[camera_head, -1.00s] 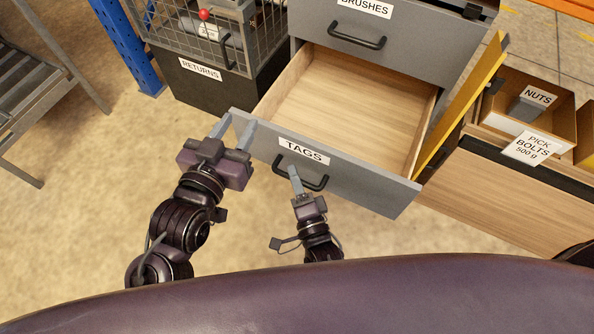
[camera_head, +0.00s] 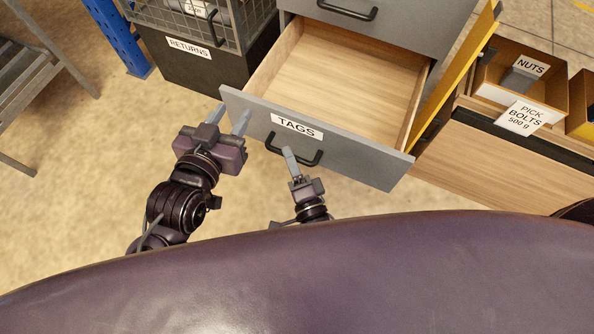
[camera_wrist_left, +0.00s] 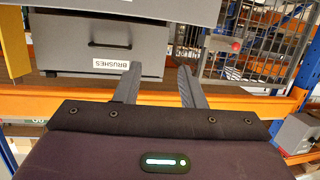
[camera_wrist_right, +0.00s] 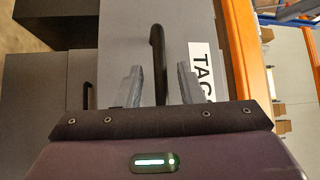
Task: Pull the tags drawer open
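The tags drawer is pulled well out; its grey front (camera_head: 350,155) bears a TAGS label (camera_head: 297,126) and a black bar handle (camera_head: 270,143). Its wooden inside (camera_head: 345,75) looks empty. My right gripper (camera_head: 289,152) is at the handle. In the right wrist view, the handle (camera_wrist_right: 157,50) runs between the spread fingers (camera_wrist_right: 160,88), with a gap visible on each side. My left gripper (camera_head: 229,115) is open and empty near the front's left corner; its fingers also show spread in the left wrist view (camera_wrist_left: 156,85).
The brushes drawer (camera_head: 400,25) above is closed. A dark RETURNS bin (camera_head: 205,73) with a wire cage stands at left. A yellow panel (camera_head: 455,90) and a wooden unit with a NUTS box (camera_head: 500,105) are at right.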

